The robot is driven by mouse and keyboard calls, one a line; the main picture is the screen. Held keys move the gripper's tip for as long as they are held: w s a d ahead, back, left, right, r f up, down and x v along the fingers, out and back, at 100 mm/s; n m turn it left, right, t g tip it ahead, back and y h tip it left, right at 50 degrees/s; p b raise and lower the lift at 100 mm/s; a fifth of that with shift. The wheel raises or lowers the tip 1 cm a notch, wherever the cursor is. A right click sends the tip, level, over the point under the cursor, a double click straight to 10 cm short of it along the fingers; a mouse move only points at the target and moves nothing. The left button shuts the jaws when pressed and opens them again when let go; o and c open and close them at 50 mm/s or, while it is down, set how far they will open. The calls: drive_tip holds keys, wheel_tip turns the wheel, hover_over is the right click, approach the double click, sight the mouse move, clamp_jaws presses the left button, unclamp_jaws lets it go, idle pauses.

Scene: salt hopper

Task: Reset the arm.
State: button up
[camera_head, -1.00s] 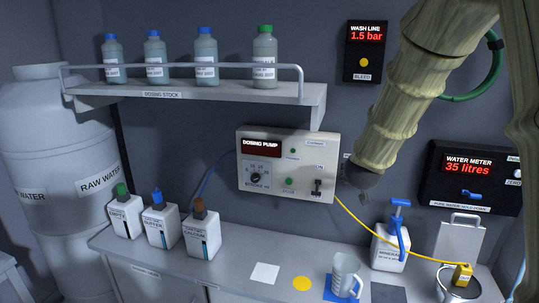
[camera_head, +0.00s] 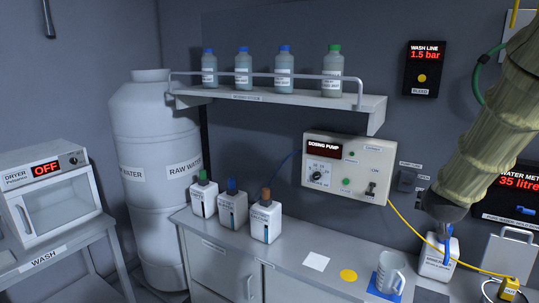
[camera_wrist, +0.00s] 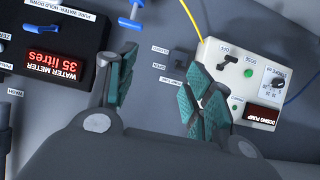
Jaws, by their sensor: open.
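In the head view my arm (camera_head: 490,125) comes down from the upper right. Its end is a dark tip in front of the wall, just above the white jug with the blue pump top (camera_head: 438,257). The gripper's fingers cannot be made out there. In the wrist view the dosing pump (camera_wrist: 255,85) is to the right of the fingers and the water meter (camera_wrist: 55,50) to the left.
The bench (camera_head: 290,262) holds several white bottles at left, a white card, a yellow disc (camera_head: 348,275) and a clear measuring jug (camera_head: 391,272). A railed shelf (camera_head: 280,100) carries several bottles. A yellow cable (camera_head: 420,235) crosses below my arm. A dryer (camera_head: 50,193) stands far left.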

drive_tip(key=s+a+f+n+g+y+b, duration=0.1)
drive_tip(key=s+a+f, duration=0.2)
drive_tip(key=f, duration=0.8)
drive_tip(key=s+a+f+n+g+y+b, duration=0.1)
drive_tip(key=s+a+f+b, duration=0.15)
drive_tip(key=f, duration=0.75)
drive_tip(key=s+a+f+n+g+b, duration=0.1)
drive_tip(key=s+a+f, duration=0.15)
drive_tip(key=f, duration=0.85)
drive_tip(key=s+a+f+n+g+y+b, duration=0.1)
drive_tip(key=s+a+f, duration=0.4)
drive_tip(key=s+f, duration=0.5)
drive_tip(key=s+a+f+n+g+y+b, duration=0.1)
drive_tip(key=s+a+f+g, duration=0.3)
drive_tip(key=s+f, duration=0.6)
drive_tip(key=s+a+f+g+y+b, duration=0.2)
drive_tip(key=s+a+f, duration=0.4)
drive_tip(key=s+f, duration=0.5)
drive_tip(key=s+b, duration=0.1)
drive_tip(key=s, duration=0.3)
drive_tip(key=shift+n+b, duration=0.3)
drive_tip(key=shift+n, duration=0.1)
drive_tip(key=shift+a, duration=0.1)
drive_tip(key=shift+c, duration=0.2)
